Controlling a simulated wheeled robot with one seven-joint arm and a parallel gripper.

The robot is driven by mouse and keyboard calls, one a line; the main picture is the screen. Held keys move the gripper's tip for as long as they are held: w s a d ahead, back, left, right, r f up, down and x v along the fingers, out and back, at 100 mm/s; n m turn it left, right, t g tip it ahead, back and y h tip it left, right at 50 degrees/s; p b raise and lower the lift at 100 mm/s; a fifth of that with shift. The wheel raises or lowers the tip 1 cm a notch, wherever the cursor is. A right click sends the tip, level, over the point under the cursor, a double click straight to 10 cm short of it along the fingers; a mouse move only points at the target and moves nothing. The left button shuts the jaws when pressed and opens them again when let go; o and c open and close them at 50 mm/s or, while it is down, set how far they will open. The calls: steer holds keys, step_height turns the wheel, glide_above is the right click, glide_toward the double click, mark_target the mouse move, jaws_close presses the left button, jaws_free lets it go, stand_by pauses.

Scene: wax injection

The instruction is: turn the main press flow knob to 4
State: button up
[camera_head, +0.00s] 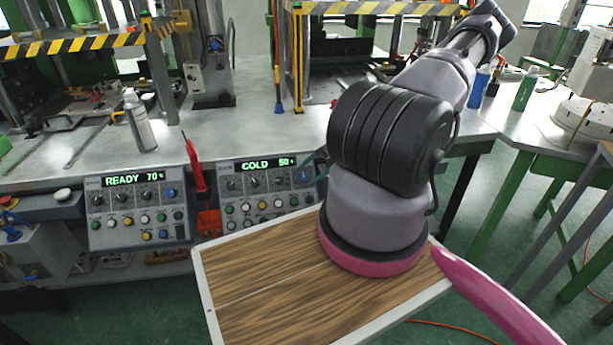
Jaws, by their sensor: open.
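Two grey control panels stand along the bench front. The left panel (137,211) has a green display reading READY 70%, with a row of dark knobs (121,197), a blue knob and rows of coloured buttons below. The right panel (262,196) reads COLD 50%, with a similar row of dark knobs (254,182) and a blue knob near its right end. The labels are too small to read, so I cannot tell which knob is the main press flow knob or its setting. My arm rises at centre right; my gripper cannot be made out.
A spray bottle (139,120) stands on the bench (250,120) behind the left panel. A red-handled tool (195,165) sits between the panels. Striped press frames (80,41) stand behind. Blue (478,88) and green (525,90) bottles are at right. My arm covers the area right of the right panel.

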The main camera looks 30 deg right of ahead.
steer(key=v, duration=0.9)
steer(key=shift+r, duration=0.1)
steer(key=s+a+r+n+g+h, duration=0.1)
steer(key=a+r+n+h, duration=0.25)
steer(key=r, duration=0.95)
steer(key=s+a+r+n+g+h, duration=0.1)
steer(key=a+r+n+h, duration=0.3)
steer(key=r, duration=0.9)
steer(key=s+a+r+t+y, duration=0.1)
steer(key=s+a+r+t, duration=0.1)
steer(key=s+a+r, duration=0.4)
steer(key=s+a+r+t+y, duration=0.1)
steer(key=s+a+r, duration=0.5)
steer(key=r, duration=0.6)
steer(key=shift+s+a+r+m+t+y, duration=0.25)
steer(key=shift+s+r+m+t+y, duration=0.15)
steer(key=shift+s+t, duration=0.35)
